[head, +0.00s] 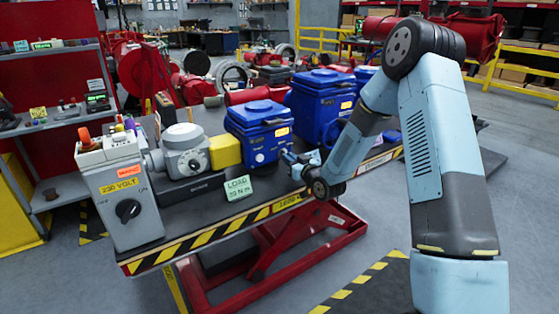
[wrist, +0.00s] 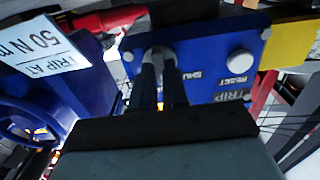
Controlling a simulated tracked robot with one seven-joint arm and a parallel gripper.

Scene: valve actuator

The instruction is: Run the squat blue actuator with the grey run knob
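The squat blue actuator (head: 258,120) stands on the bench, right of a yellow coupling piece (head: 224,152). Its blue front panel (wrist: 212,50) shows upside down in the wrist view, with SHUT, RESET and TRIP lettering and a pale round button (wrist: 240,63). The grey run knob (wrist: 160,54) is on this panel, partly covered by my fingers. My gripper (wrist: 161,72) has its two dark fingers close together, one on each side of the knob, and seems shut on it. In the head view my gripper (head: 290,157) is at the actuator's lower right front; the knob is hidden there.
Taller blue actuators (head: 318,92) stand close to the right. A TRIP AT 50 N m card (wrist: 48,42) and a blue handwheel (wrist: 25,125) are near my gripper. A green LOAD card (head: 238,188) and a grey 230 VOLT box (head: 125,200) are at the left.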

